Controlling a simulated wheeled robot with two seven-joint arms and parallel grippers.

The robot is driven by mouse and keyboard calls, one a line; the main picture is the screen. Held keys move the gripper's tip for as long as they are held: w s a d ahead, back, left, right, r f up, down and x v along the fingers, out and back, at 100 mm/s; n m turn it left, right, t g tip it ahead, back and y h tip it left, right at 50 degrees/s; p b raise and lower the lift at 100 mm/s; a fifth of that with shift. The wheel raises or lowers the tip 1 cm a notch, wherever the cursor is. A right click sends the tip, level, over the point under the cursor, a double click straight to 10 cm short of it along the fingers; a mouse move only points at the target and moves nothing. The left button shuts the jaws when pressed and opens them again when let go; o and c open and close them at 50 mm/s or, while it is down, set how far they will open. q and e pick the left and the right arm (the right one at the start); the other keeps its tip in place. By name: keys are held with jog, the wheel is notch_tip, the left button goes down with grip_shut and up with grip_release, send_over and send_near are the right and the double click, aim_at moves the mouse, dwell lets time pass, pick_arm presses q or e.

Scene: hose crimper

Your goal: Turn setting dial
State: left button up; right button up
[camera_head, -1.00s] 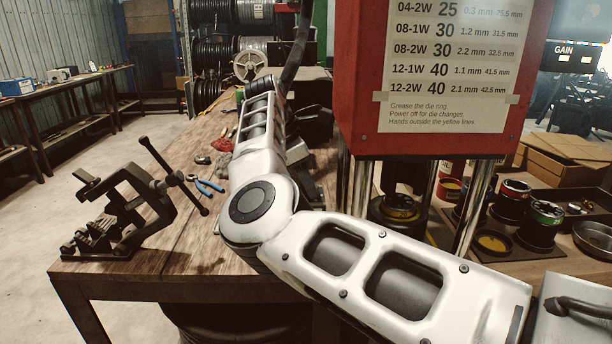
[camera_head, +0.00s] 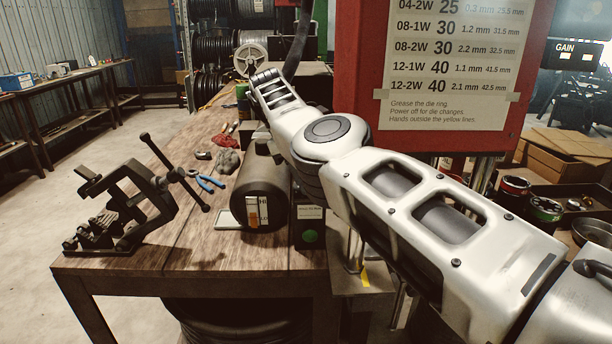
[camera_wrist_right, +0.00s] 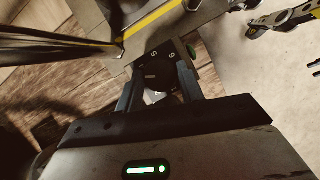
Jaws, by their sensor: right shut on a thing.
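In the right wrist view, a dark setting dial (camera_wrist_right: 158,76) with pale numerals on its face lies between the two fingers of my right gripper (camera_wrist_right: 160,72). The fingers are shut on it, one at each side. My left gripper is in neither view.
A black cylinder (camera_head: 262,188) lies on the wooden bench (camera_head: 180,235), beside a dark box with a green button (camera_head: 310,237). A black vise-like clamp (camera_head: 125,205) stands at the bench's left front. Blue pliers (camera_head: 208,181) lie behind it. Steel columns are close under the arm.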

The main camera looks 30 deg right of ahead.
jog(key=shift+r, duration=0.1)
dwell(0.3)
jog(key=o, duration=1)
